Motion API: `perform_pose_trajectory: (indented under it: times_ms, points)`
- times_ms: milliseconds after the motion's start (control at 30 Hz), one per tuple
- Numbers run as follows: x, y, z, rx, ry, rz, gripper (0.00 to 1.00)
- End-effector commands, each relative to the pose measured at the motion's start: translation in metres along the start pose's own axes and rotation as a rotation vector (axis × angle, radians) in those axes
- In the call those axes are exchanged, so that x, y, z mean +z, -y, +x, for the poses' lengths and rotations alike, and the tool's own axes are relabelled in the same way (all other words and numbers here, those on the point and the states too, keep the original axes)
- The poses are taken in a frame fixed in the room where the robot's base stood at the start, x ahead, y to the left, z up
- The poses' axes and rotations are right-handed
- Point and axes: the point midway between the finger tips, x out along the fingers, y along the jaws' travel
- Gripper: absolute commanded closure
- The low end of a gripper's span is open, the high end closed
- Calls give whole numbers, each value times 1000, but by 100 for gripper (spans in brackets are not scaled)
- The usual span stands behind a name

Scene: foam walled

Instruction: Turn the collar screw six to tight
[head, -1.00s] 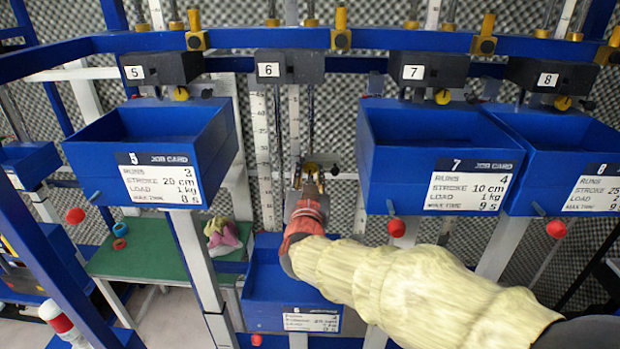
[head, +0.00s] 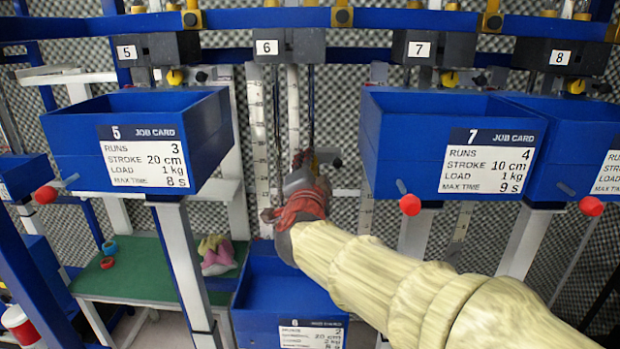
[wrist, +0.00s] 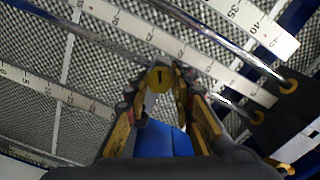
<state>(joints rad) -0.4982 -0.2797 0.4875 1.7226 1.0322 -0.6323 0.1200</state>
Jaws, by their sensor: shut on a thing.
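My gripper (head: 302,172) is between trays 5 and 7, at the thin rods below block 6. In the wrist view, a round yellow screw head (wrist: 160,78) with a dark slot sits between the tips of my gripper (wrist: 160,88), which is shut on it. In the head view my gripper hides the screw and its collar. How tight the screw is cannot be told.
Blue tray 5 (head: 75,135) is to the left and blue tray 7 (head: 385,165) to the right, close to my arm. Each has a red knob in front. Vertical rods and white scales (head: 257,150) stand behind my gripper. A green table (head: 140,280) is at the lower left.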

Motion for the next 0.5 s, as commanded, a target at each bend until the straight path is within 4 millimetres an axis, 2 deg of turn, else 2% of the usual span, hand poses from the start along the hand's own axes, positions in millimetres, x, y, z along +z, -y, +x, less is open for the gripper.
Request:
perform_pose_trajectory:
  times_ms: [500]
  points:
    - [1,-3,0,-2,0,492,100]
